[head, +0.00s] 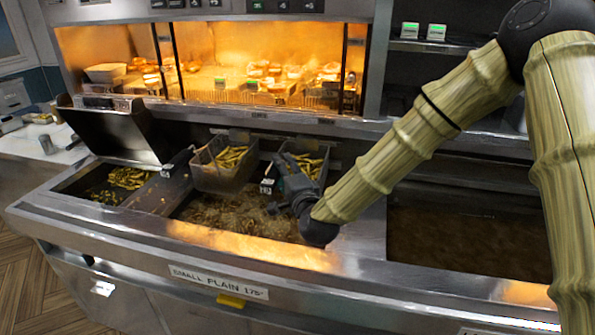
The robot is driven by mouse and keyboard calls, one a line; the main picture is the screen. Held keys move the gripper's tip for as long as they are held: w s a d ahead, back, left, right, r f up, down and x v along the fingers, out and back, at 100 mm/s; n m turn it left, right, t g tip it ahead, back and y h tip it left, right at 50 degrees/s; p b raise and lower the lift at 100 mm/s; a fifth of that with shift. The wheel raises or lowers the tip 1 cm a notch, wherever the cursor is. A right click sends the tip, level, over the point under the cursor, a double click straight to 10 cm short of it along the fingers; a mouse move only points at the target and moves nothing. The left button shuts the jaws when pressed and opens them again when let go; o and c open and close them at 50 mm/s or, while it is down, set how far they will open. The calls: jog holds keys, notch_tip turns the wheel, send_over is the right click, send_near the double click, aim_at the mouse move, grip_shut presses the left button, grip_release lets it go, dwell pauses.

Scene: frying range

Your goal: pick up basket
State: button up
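Two wire baskets with fries hang over the bubbling oil of the middle fryer vat (215,214). The left basket (224,178) shows almost whole. The right basket (322,158) is partly hidden behind my gripper and forearm. My gripper (279,168) is at the near left side of the right basket, with its fingers pointing toward the back of the range. A small dark tag or handle piece (267,187) is beside the fingers. The fingers are dark and small here, so I cannot tell whether they touch a basket or its handle.
A left bay (125,180) holds loose fries beside a raised dark lid (115,130). The right vat (465,240) holds dark oil. A lit warming cabinet (260,60) stands behind. The steel front edge (250,250) borders the vats.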

jog(key=shift+x, duration=0.8)
jog(key=shift+r, duration=0.1)
grip_shut()
jog(key=shift+r, duration=0.1)
